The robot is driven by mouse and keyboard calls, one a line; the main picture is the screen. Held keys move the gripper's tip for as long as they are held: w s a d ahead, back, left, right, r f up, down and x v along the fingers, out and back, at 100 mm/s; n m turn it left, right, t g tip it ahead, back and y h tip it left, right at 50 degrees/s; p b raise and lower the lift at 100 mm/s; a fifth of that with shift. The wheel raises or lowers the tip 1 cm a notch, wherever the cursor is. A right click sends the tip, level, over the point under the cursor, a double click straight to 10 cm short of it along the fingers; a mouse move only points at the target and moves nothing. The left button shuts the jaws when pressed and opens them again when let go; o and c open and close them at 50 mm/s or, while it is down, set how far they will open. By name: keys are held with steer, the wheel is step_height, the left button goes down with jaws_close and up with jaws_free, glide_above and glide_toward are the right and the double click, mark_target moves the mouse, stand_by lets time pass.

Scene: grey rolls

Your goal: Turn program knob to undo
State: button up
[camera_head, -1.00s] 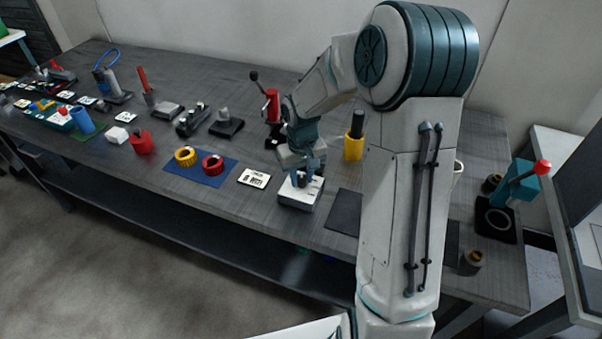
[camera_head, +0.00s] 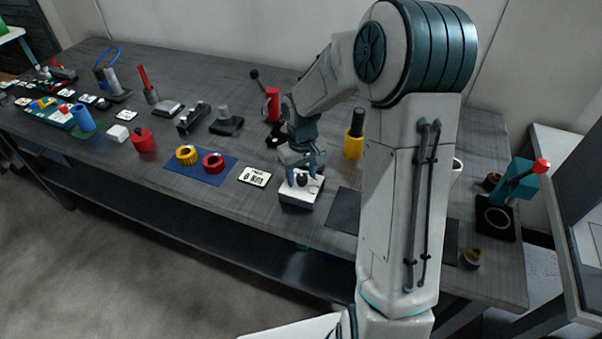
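A small box with a white top (camera_head: 290,193) sits near the front edge of the table, with a dark round knob (camera_head: 301,181) on its top. My gripper (camera_head: 302,176) points down at the knob, with its fingers around or just above it. I cannot tell whether the fingers touch the knob. The knob's pointer and any marks on the box are too small to read.
A blue mat (camera_head: 190,174) holds a yellow ring (camera_head: 187,154) and a red ring (camera_head: 213,163). A yellow cylinder (camera_head: 353,146) stands behind right. A dark mat (camera_head: 343,211) lies to the right.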

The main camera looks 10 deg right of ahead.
mark_target(301, 175)
step_height(301, 175, up, 14)
stand_by(0.6)
steer(key=shift+f, duration=0.15)
stand_by(0.3)
